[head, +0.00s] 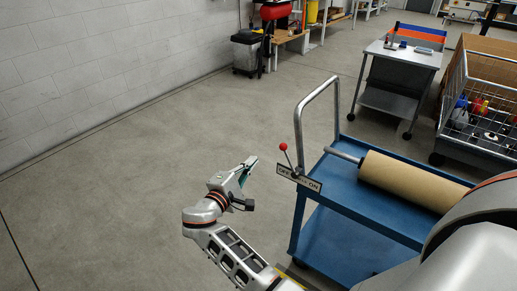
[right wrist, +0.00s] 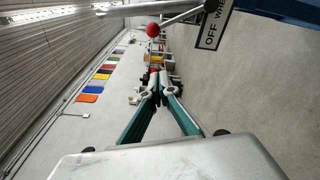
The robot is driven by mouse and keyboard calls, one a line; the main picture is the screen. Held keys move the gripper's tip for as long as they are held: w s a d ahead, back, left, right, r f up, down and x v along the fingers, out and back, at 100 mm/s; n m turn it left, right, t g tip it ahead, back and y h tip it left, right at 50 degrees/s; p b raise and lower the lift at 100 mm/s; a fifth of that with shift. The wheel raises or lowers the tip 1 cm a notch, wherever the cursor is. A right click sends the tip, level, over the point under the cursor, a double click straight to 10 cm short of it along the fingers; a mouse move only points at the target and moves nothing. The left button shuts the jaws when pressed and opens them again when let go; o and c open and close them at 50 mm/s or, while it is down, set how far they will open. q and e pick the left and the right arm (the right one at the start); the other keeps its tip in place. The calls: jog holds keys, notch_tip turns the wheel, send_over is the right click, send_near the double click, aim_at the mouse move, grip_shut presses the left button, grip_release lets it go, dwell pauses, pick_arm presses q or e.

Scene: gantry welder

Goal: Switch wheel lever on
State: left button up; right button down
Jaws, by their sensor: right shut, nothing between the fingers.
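The wheel lever is a thin metal rod with a red ball knob (head: 283,147), standing at the corner of a blue cart (head: 365,192). It leans left, toward the OFF side of its label plate (head: 312,185). In the right wrist view the red knob (right wrist: 153,30) is near the top, with OFF readable on the plate (right wrist: 213,28). My right gripper (head: 250,163) is left of the lever, apart from it. Its green-sided fingers (right wrist: 161,82) are shut with nothing between them. My left gripper is out of view.
A brown roll (head: 408,182) lies on the cart, and a metal push handle (head: 317,100) rises behind the lever. A grey wheeled table (head: 405,55) and a wire crate (head: 485,90) stand farther back. The floor left of the cart is clear.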

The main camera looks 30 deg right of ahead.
aim_at(288, 158)
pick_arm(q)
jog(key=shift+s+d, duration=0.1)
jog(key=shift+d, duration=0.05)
pick_arm(e)
jog(key=shift+d, duration=0.1)
jog(key=r+x, duration=0.1)
jog(key=x, duration=0.9)
pick_arm(q)
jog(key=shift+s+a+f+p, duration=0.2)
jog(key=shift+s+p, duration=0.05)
jog(key=shift+p, duration=0.3)
pick_arm(e)
jog(key=shift+s+d+r, duration=0.1)
jog(key=shift+s+d, duration=0.05)
jog(key=shift+s, duration=0.8)
jog(key=shift+s+d+r, duration=0.1)
jog(key=shift+s+d, duration=0.05)
jog(key=shift+s, duration=0.85)
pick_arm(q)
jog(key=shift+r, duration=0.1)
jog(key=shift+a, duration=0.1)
pick_arm(e)
jog(key=shift+d, duration=0.15)
